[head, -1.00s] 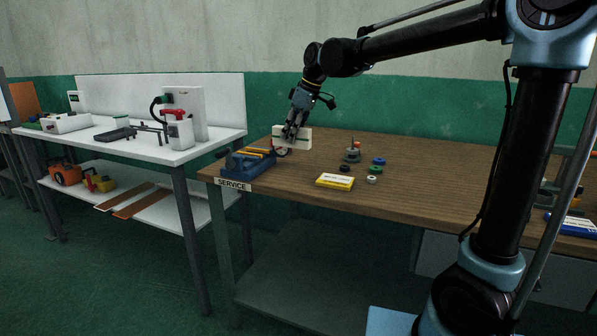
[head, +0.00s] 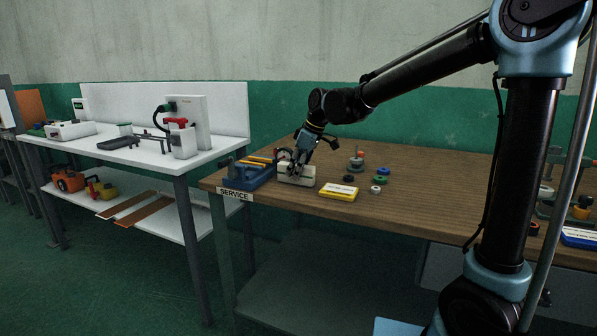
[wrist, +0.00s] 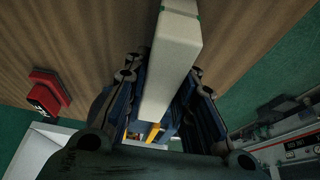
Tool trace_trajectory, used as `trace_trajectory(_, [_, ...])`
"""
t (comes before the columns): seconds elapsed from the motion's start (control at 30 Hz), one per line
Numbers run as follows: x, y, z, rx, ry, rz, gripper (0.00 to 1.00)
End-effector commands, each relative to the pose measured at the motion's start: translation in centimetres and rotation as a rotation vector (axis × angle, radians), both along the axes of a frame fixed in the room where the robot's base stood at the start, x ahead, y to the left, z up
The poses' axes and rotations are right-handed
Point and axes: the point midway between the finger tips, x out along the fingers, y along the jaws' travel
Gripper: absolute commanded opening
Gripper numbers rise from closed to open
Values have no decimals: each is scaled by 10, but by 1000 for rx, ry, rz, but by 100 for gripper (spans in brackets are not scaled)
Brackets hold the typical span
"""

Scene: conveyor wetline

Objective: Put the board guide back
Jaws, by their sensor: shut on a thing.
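The board guide looks to be the cream bar (head: 297,174) with small green marks, seen low over the left part of the wooden bench. My gripper (head: 299,162) is shut on it from above. In the wrist view the bar (wrist: 172,65) runs between the two dark fingers of my gripper (wrist: 160,105). I cannot tell whether its underside touches the bench. The blue holder (head: 248,177) with yellow-orange pieces stands just left of the bar.
The wooden bench (head: 420,205) has a yellow labelled block (head: 338,191) right of the bar and several small rings beyond it. A white table (head: 160,158) with equipment stands left, across a gap. A red block (wrist: 47,92) shows in the wrist view.

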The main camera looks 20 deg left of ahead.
Motion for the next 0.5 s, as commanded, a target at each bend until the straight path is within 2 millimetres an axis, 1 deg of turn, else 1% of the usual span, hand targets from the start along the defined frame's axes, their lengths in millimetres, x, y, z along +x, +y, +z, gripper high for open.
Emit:
trace_trajectory(0.33, [0, 0, -4, 0, 0, 0, 0])
trace_trajectory(0.37, [0, 0, -4, 0, 0, 0, 27])
trace_trajectory(0.4, [0, 0, -4, 0, 0, 0, 36])
trace_trajectory(0.43, [0, 0, -4, 0, 0, 0, 43])
trace_trajectory(0.47, [0, 0, -4, 0, 0, 0, 45])
trace_trajectory(0.5, [0, 0, -4, 0, 0, 0, 45])
